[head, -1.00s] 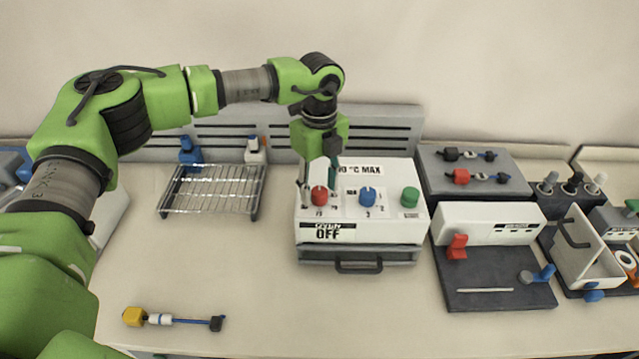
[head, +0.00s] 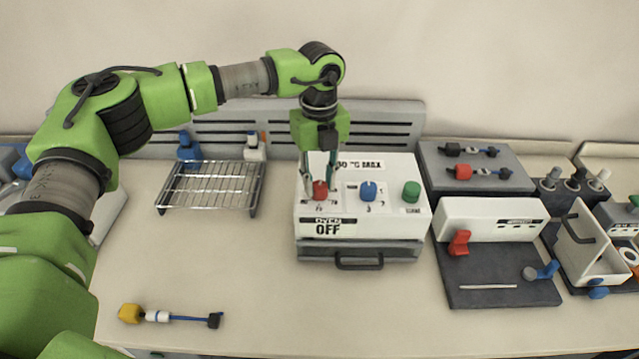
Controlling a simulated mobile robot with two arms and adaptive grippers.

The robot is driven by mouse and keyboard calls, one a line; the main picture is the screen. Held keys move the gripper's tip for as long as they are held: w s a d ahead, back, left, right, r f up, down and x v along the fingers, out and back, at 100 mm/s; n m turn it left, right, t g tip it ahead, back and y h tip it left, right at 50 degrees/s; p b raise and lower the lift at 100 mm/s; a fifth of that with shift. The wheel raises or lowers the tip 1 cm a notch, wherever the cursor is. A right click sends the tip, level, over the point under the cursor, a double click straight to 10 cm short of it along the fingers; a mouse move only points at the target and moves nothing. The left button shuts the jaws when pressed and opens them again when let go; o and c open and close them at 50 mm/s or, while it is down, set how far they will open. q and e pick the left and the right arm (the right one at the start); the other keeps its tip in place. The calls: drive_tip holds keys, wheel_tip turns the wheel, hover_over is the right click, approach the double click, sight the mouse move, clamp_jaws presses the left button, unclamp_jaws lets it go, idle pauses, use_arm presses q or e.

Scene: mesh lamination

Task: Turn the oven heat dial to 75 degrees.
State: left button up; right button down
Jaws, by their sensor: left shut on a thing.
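The oven (head: 360,226) is a white box with a dark drawer and handle at its front, in the middle of the head view. Its top carries a red dial (head: 320,190), a blue dial (head: 368,190) and a green dial (head: 411,192). A label on its front reads OFF. My left gripper (head: 320,184) points down from above with its fingers on either side of the red dial, shut on it. The fingers partly hide the dial and the marks around it, so its setting is not readable. My right gripper is not in view.
A wire rack (head: 210,187) stands left of the oven. A yellow-handled tool (head: 170,317) lies at the front left. A dark station with a red lever (head: 459,242) stands close to the oven's right. The table in front of the oven is clear.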

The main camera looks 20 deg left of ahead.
use_arm(q)
drive_tip(key=m+b, duration=0.1)
drive_tip(key=m, duration=0.2)
drive_tip(key=shift+f+m+b, duration=0.15)
drive_tip(key=shift+m+b, duration=0.15)
drive_tip(key=shift+b, duration=0.1)
drive_tip(key=m+b, duration=0.1)
drive_tip(key=m, duration=0.2)
drive_tip(key=shift+m, duration=0.3)
drive_tip(key=m+b, duration=0.1)
drive_tip(key=m, duration=0.2)
drive_tip(key=shift+m, duration=0.4)
drive_tip(key=m+b, duration=0.1)
drive_tip(key=m, duration=0.8)
drive_tip(key=shift+r, duration=0.2)
drive_tip(key=m, duration=0.4)
drive_tip(key=shift+m, duration=0.3)
drive_tip(key=m, duration=0.4)
drive_tip(key=shift+m, duration=2.1)
